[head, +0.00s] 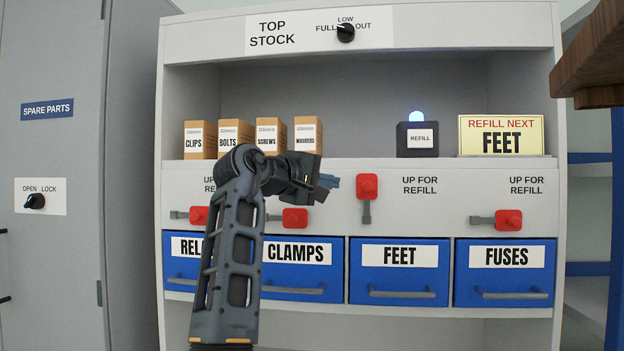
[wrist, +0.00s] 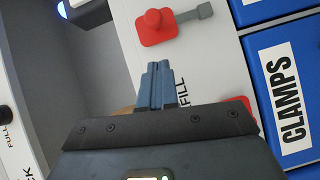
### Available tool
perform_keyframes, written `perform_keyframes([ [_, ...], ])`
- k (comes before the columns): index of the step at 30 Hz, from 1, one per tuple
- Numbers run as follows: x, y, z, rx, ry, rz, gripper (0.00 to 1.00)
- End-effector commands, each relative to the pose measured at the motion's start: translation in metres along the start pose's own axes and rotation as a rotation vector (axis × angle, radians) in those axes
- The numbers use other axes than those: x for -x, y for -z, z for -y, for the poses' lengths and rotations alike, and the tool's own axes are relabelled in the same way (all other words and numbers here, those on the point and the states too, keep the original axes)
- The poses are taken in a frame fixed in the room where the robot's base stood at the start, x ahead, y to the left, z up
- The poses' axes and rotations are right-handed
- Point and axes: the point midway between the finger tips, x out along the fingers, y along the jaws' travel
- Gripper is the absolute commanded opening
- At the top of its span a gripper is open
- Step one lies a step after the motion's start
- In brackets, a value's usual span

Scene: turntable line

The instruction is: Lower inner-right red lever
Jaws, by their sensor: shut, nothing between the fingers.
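The inner-right red lever (head: 367,187) stands upright above the FEET drawer, its red end at the top and its grey bar running down. In the wrist view this lever (wrist: 155,25) lies beyond my fingertips, its bar pointing right in the picture. My gripper (head: 330,183) is shut and empty, just left of the lever's red end and apart from it. Its closed fingertips also show in the wrist view (wrist: 158,68). The other red levers lie sideways: far left (head: 198,215), inner left (head: 294,218) and far right (head: 508,220).
Blue drawers, including FEET (head: 402,271) and FUSES (head: 505,272), sit below the levers. Boxes (head: 236,138), a refill lamp (head: 417,139) and a FEET sign (head: 501,135) stand on the shelf above. A brown overhang (head: 590,60) is at upper right.

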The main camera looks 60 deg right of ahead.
Motion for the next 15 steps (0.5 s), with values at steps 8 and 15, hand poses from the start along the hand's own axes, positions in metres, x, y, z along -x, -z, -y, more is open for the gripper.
perform_keyframes([
  [8,-0.032,-0.021,0.000,0.000,0.001,0.000,0.00],
  [15,-0.040,-0.028,0.000,0.000,0.000,-0.001,0.00],
])
